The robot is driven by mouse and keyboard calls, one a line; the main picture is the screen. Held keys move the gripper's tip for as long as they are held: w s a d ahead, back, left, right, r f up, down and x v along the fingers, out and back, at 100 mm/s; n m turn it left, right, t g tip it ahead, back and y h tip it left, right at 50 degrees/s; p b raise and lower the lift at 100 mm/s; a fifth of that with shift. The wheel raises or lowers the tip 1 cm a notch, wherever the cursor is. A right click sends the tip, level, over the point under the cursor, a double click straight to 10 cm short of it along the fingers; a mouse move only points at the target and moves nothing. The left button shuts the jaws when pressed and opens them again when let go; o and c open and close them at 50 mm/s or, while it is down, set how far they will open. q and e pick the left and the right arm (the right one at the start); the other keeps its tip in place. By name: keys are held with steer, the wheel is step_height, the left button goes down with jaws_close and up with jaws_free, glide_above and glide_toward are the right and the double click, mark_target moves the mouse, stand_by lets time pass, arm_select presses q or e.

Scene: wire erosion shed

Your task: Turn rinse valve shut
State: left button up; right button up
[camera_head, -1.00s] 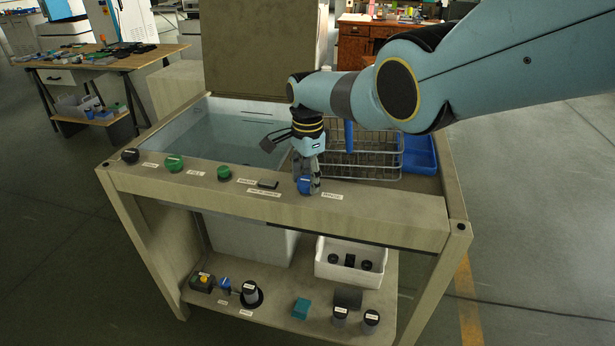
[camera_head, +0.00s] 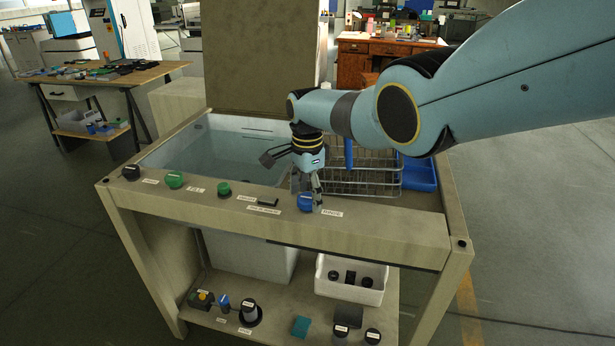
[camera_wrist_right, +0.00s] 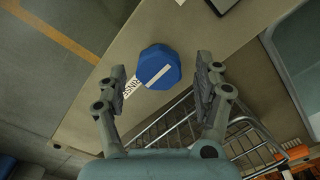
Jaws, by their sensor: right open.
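The rinse valve is a blue faceted knob (camera_head: 305,202) with a white bar on its top, on the front rail of the wash bench (camera_head: 400,219). In the right wrist view the knob (camera_wrist_right: 158,67) lies a little beyond and between the fingertips, with gaps on both sides. A label reading "RINSE" (camera_wrist_right: 131,93) is partly visible beside it. My right gripper (camera_head: 307,188) is open, pointing down at the knob from behind; in the wrist view its two fingers (camera_wrist_right: 160,80) stand apart and hold nothing. My left gripper is not in view.
Two green knobs (camera_head: 174,180) and a black knob (camera_head: 131,172) sit along the rail to the left. A wire basket (camera_head: 365,178) and blue tray (camera_head: 419,174) stand behind my right gripper. A white bin (camera_head: 349,280) and small items occupy the lower shelf.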

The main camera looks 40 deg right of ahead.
mark_target(307, 197)
step_height(307, 197, up, 12)
steer(key=shift+f, duration=0.2)
stand_by(0.6)
